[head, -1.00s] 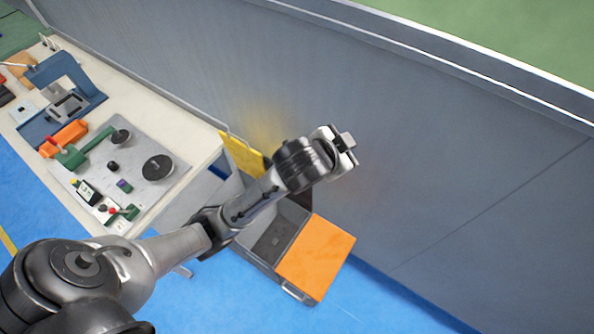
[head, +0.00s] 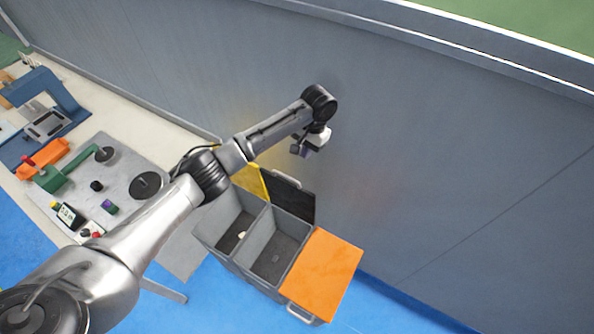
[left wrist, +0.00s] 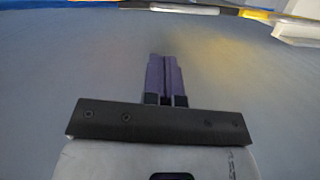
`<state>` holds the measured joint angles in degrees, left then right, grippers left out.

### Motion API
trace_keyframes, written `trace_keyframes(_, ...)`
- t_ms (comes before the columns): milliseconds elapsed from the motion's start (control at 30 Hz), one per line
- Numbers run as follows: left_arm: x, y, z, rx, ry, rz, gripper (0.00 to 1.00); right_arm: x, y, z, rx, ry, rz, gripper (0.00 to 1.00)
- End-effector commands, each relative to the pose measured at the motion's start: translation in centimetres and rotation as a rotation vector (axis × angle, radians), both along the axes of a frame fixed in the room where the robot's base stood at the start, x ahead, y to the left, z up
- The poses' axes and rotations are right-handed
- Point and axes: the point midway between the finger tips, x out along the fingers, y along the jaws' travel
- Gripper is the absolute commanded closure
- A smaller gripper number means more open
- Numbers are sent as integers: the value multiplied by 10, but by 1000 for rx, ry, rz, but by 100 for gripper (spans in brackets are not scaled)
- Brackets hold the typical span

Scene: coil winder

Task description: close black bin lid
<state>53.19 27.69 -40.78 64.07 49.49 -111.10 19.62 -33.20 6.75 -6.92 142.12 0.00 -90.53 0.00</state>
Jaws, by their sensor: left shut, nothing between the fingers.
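The black bin lid (head: 290,199) stands open behind the middle compartment, tilted up toward the grey wall. A handle shows on its upper edge. The middle bin (head: 268,240) is uncovered, with a dark floor. My left gripper (head: 299,151) is shut and empty, above the upper edge of the black lid and apart from it in the head view. Its purple fingers, side by side, also show in the left wrist view (left wrist: 164,75). My right gripper is in neither view.
The yellow lid (head: 250,181) is open behind the left compartment, partly hidden by my arm. The orange lid (head: 324,265) is shut on the right compartment. A workbench with a grey plate (head: 120,178) stands to the left. The grey wall (head: 430,160) runs behind the bins.

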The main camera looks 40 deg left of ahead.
Motion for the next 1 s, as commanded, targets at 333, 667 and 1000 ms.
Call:
trace_keyframes(333, -9, 3, -38, 15, 3, 35, 100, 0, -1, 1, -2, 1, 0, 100)
trace_keyframes(667, -19, 5, -83, 14, 0, 34, 100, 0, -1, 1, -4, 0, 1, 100)
trace_keyframes(1000, -22, 6, -98, 13, -2, 33, 100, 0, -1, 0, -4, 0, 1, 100)
